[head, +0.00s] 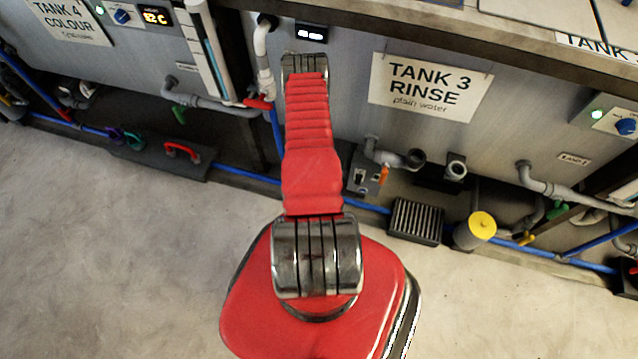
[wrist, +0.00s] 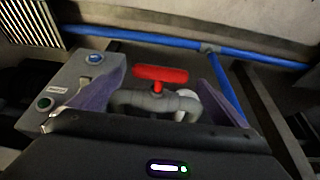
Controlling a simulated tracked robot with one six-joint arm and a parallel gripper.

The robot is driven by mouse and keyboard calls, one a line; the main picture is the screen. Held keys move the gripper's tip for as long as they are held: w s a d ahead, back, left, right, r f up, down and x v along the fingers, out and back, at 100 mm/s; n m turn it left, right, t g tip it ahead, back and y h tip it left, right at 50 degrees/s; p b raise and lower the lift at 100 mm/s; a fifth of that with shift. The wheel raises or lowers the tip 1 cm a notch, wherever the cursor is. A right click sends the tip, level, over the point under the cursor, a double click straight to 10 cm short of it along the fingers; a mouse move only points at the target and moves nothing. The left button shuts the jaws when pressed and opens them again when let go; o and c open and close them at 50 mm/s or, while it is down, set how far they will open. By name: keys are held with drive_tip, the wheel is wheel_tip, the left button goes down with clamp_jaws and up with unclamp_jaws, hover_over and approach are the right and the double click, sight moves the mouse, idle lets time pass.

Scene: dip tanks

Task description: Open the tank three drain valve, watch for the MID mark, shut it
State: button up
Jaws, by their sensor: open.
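A red T-shaped valve handle (wrist: 160,74) sits on a grey pipe (wrist: 128,100) in the wrist view. My gripper (wrist: 158,92) is open, with one purple-grey finger on each side of the valve. I cannot tell whether the fingers touch it. In the head view my arm hides the gripper and this valve. The tank three front (head: 345,110) carries a sign (head: 430,86) reading "TANK 3 RINSE plain water". No MID mark is readable in either view.
A grey box (wrist: 88,75) with blue and green buttons stands left of the valve in the wrist view. A blue pipe (wrist: 150,38) passes beyond.

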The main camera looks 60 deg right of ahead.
drive_tip(key=shift+x, duration=0.9)
drive_tip(key=shift+c, duration=0.4)
drive_tip(key=c, duration=0.9)
drive_tip(key=shift+a, duration=0.2)
drive_tip(key=shift+c, duration=0.3)
drive_tip(key=shift+d, duration=0.1)
